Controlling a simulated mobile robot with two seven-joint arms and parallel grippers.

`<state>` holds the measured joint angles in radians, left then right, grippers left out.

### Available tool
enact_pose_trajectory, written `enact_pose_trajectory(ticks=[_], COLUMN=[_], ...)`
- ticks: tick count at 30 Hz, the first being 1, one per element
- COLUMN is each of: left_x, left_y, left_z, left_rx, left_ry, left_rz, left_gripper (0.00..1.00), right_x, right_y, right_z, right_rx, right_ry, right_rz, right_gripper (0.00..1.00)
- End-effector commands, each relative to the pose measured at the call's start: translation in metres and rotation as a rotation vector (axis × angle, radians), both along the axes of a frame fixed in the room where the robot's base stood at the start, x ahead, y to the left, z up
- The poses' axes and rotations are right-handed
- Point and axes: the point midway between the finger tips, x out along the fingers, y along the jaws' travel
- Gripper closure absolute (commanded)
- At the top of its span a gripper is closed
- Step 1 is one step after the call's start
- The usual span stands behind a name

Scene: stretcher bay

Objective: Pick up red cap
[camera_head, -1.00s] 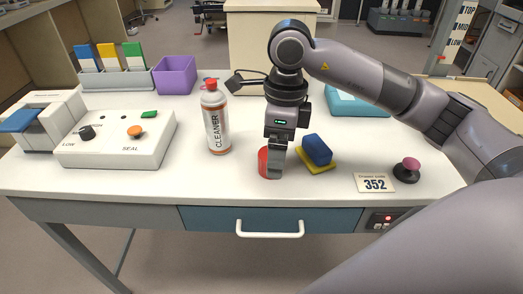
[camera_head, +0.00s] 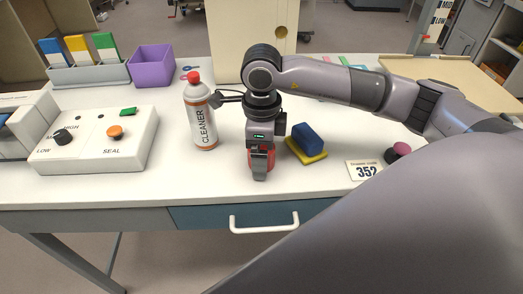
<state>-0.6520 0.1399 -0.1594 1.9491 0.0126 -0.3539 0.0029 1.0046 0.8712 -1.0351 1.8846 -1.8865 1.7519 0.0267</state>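The red cap (camera_head: 271,161) is a short red cylinder near the front edge of the white table, partly covered by my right gripper. My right gripper (camera_head: 260,172) points straight down over it. One dark finger stands in front of the cap, with red showing on both sides. The other finger is hidden, so I cannot tell whether the fingers press on the cap or whether it is off the table. My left gripper is out of view.
A white cleaner bottle (camera_head: 202,124) with a red top stands close left of the gripper. A blue block (camera_head: 308,138) on a yellow pad (camera_head: 311,158) lies close right. A sealing device (camera_head: 85,151) is at left; a number card (camera_head: 362,170) and pink knob (camera_head: 402,149) are at right.

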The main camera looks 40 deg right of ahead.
Motion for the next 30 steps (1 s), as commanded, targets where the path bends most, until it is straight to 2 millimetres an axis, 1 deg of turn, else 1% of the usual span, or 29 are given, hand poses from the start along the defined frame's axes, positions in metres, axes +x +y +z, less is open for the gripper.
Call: enact_pose_trajectory(ticks=[2,3,5,6,8,9,17,22,26,29,30], left_x=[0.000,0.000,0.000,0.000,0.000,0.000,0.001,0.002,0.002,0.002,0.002], left_y=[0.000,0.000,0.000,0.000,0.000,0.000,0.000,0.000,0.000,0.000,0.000], left_z=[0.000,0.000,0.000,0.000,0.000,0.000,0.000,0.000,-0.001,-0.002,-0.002], left_rx=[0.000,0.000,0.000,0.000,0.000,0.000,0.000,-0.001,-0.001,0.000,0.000], left_ry=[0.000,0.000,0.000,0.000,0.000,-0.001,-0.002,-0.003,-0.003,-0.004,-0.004], left_rz=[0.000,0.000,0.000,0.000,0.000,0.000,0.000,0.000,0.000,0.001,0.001], left_gripper=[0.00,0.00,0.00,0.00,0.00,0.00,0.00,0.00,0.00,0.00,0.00], right_x=[0.000,0.000,0.000,0.000,0.000,0.000,0.000,0.000,0.001,0.001,0.001], right_y=[0.000,0.000,0.000,0.000,0.000,0.000,0.000,0.000,0.000,0.001,0.001], right_z=[0.000,0.000,0.000,0.000,0.000,0.000,0.001,0.009,0.025,0.046,0.058], right_rx=[0.000,0.000,0.000,0.000,0.000,0.000,0.000,0.000,0.001,0.002,0.001], right_ry=[0.000,0.000,0.000,0.000,0.000,0.000,0.000,0.000,-0.003,-0.006,-0.008], right_rz=[0.000,0.000,0.000,0.000,-0.001,-0.001,-0.001,-0.001,-0.001,0.001,0.001], right_gripper=[0.11,0.14,0.34,0.47,0.66,0.68,0.69,0.69,0.69,0.69,0.69])
